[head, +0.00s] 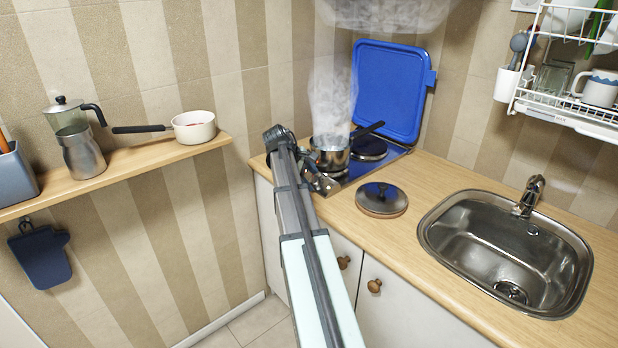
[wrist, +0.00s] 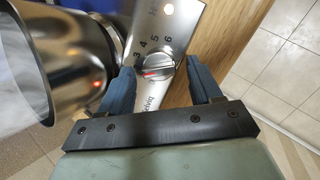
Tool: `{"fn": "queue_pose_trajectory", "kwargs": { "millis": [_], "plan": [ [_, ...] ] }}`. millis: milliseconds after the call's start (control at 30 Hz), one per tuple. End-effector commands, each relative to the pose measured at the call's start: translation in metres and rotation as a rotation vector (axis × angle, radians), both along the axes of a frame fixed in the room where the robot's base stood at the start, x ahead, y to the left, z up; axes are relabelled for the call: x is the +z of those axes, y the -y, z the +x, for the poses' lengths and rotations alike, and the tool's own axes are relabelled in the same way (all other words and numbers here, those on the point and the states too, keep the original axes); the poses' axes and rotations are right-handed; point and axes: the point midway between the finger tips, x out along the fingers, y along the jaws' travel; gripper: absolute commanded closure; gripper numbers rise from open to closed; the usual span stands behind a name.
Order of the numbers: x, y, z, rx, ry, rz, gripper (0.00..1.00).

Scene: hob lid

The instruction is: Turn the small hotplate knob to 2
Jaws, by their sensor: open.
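The knob (wrist: 160,66) is a round silvery dial with a red line, on the steel control panel (wrist: 176,20). Numbers 3 to 6 show around its rim; a 2 is not visible, and the left finger covers part of the panel. The red line lies roughly across the picture; I cannot tell which end points or at which number. My gripper (wrist: 160,70) is open, with one blue finger on each side of the knob; contact is unclear. In the head view my gripper (head: 324,184) is at the hob's front edge, and the knob cannot be made out.
A steaming steel pot (head: 330,158) stands on the hob close to my gripper; the pot (wrist: 62,60) fills the wrist view's left. A bare hotplate (head: 369,150) is behind it. The blue hob lid (head: 390,90) stands raised. A pot lid (head: 380,199) lies on the worktop.

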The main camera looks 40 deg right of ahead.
Motion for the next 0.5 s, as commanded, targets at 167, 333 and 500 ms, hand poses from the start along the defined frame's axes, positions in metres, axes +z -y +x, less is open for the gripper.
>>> {"fn": "queue_pose_trajectory", "kwargs": {
  "millis": [167, 333, 500],
  "plan": [
    [0.003, -0.002, 0.001, 0.000, 0.000, -0.001, 0.36],
    [0.019, -0.012, 0.003, 0.001, 0.001, -0.001, 0.36],
    [0.046, -0.030, 0.007, 0.002, 0.003, -0.002, 0.36]
  ]
}}
